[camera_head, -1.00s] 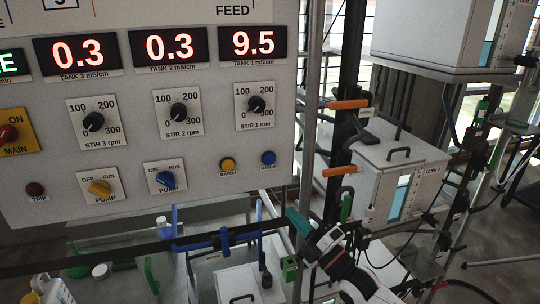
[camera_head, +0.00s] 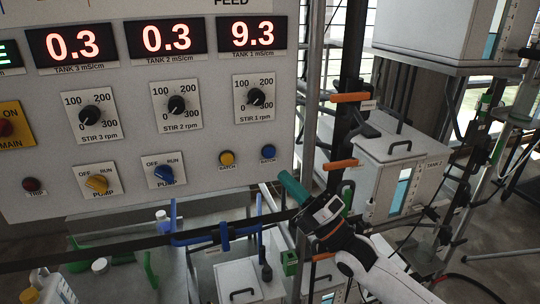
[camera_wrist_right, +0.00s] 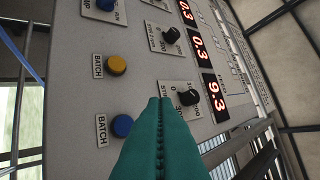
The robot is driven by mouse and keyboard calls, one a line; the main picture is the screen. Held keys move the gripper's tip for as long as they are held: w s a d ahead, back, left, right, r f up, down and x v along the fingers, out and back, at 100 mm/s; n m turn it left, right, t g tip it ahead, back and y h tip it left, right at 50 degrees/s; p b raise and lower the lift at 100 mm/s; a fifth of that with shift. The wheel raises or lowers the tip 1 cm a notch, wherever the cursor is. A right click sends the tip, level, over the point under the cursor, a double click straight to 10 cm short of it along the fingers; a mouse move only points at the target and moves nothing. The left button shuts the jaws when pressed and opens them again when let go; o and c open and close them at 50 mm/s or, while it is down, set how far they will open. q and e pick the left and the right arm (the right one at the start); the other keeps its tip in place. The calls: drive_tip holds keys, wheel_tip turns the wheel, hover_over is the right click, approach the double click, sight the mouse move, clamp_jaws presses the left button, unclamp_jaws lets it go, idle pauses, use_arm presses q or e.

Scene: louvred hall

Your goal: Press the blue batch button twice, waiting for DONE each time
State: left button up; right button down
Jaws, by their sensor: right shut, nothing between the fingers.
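The blue batch button (camera_head: 268,152) sits at the lower right of the grey control panel (camera_head: 205,130), right of a yellow batch button (camera_head: 227,158). In the right wrist view the blue button (camera_wrist_right: 122,126) lies just left of my gripper's teal fingers, and the yellow button (camera_wrist_right: 116,65) is above it. My right gripper (camera_head: 284,177) is shut and empty, below and slightly right of the blue button in the head view, apparently apart from it. The TANK 1 display (camera_head: 252,34) reads 9.3; TANK 2 and TANK 3 read 0.3. No DONE text shows. My left gripper is not in view.
Stirrer knobs (camera_head: 255,97) and pump switches (camera_head: 163,175) are on the panel near the buttons. Blue-handled and orange-handled valves (camera_head: 340,164) on pipes stand below and right of the panel. A white tank (camera_head: 390,165) is at the right.

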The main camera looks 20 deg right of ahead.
drive_tip(key=b, duration=0.3)
approach(266, 150)
drive_tip(key=w+a+r, duration=0.2)
drive_tip(key=a+r, duration=0.1)
drive_tip(key=shift+w+a+r, duration=0.1)
drive_tip(key=shift+w, duration=0.35)
drive_tip(key=shift+w, duration=0.1)
idle(1.3)
drive_tip(key=shift+w, duration=0.3)
drive_tip(key=shift+w+b, duration=0.35)
drive_tip(key=shift+b, duration=0.15)
idle(0.5)
drive_tip(key=shift+s, duration=0.8)
